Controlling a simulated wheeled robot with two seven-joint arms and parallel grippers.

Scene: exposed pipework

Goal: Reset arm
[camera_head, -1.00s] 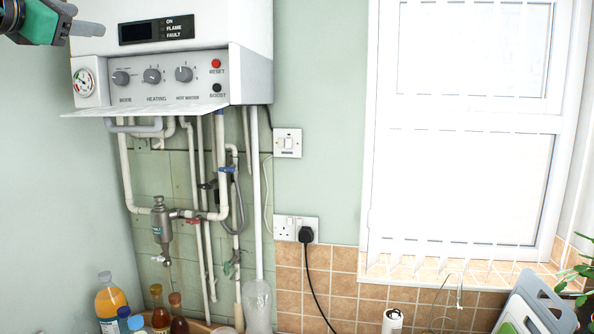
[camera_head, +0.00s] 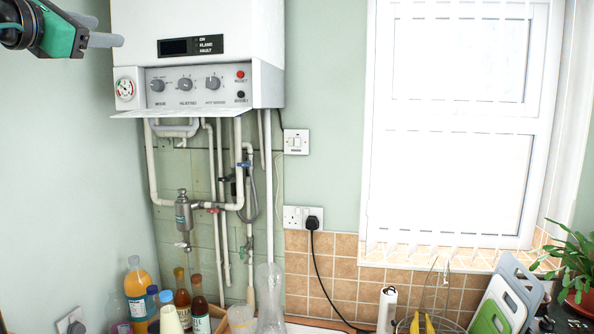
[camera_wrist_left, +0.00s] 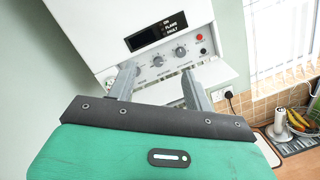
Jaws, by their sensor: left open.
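My left gripper (camera_head: 105,31) is at the top left of the head view, left of the white boiler (camera_head: 225,35), with its fingers pointing right. The left wrist view shows the same gripper (camera_wrist_left: 158,84) with its two grey fingers spread apart and nothing between them. Beyond the fingers, that view shows the boiler's control panel (camera_wrist_left: 165,58). The fingers look apart from the panel. My right gripper is in neither view.
Pipes (camera_head: 218,180) with valves hang below the boiler. Bottles (camera_head: 137,290) stand on the worktop at the lower left. A switch and sockets (camera_head: 297,216) are on the wall. A window (camera_head: 460,120) and a plant (camera_head: 575,262) are at the right.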

